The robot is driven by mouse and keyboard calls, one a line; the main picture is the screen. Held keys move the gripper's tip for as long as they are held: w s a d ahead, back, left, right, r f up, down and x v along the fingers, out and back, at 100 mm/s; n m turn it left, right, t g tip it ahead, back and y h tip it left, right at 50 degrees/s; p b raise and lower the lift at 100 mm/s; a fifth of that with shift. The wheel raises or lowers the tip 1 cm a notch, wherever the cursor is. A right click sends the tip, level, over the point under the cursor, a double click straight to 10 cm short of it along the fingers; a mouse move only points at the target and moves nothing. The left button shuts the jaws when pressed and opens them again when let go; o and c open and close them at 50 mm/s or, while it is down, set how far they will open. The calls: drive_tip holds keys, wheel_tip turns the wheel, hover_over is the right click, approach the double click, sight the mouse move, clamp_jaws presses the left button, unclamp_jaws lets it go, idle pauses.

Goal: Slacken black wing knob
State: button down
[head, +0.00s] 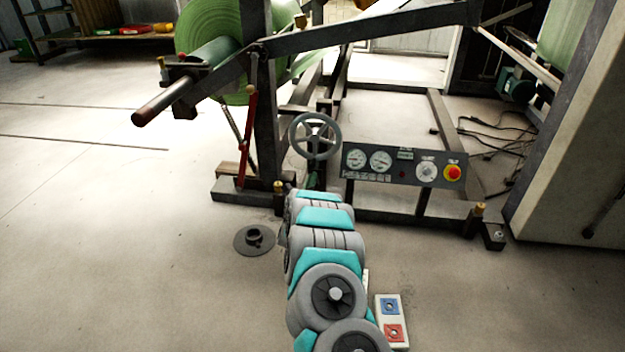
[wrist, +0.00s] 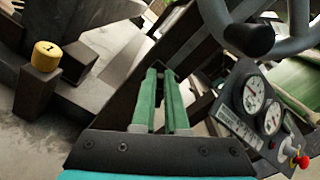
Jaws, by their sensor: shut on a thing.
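My gripper (wrist: 165,73) shows in the wrist view with its two green fingers close together, pointing at the dark machine frame (wrist: 125,75) below the handwheel. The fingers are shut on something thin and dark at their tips. This fits the black wing knob, but the fingers cover nearly all of it and its wings cannot be made out. In the head view my arm reaches to the base of the machine, below the grey handwheel (head: 315,136). The arm hides most of the gripper and the knob there.
The gauge panel (head: 405,165) with a red button stands close on the right; it also shows in the wrist view (wrist: 262,115). The wheel's black handle (wrist: 250,39) is near the fingers. A yellow-capped post (wrist: 46,58) stands left. A dark disc (head: 254,239) lies on the floor.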

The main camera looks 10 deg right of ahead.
sight(318, 185)
drive_tip(key=f+m+p, duration=0.1)
drive_tip(key=m+p, duration=0.2)
drive_tip(key=m, duration=0.8)
drive_tip(key=d+m+p, duration=0.1)
drive_tip(key=m+p, duration=0.3)
drive_tip(key=m, duration=0.8)
drive_tip(key=d+f+m+p, duration=0.1)
drive_tip(key=m+p, duration=0.3)
drive_tip(key=m, duration=0.7)
drive_tip(key=shift+s+f+m, duration=0.35)
drive_tip(key=shift+s+m, duration=0.05)
drive_tip(key=n, duration=0.1)
drive_tip(key=n+p, duration=0.1)
drive_tip(key=n, duration=0.2)
drive_tip(key=shift+d+r+n+p, duration=0.25)
drive_tip(key=shift+r+n+p, duration=0.05)
drive_tip(key=shift+p, duration=0.1)
drive_tip(key=shift+s+r+n+p, duration=0.15)
drive_tip(key=shift+n+p, duration=0.25)
drive_tip(key=shift+n, duration=0.75)
drive_tip(key=shift+w+r+n+p, duration=0.1)
drive_tip(key=shift+n+p, duration=0.3)
drive_tip(key=shift+n, duration=0.75)
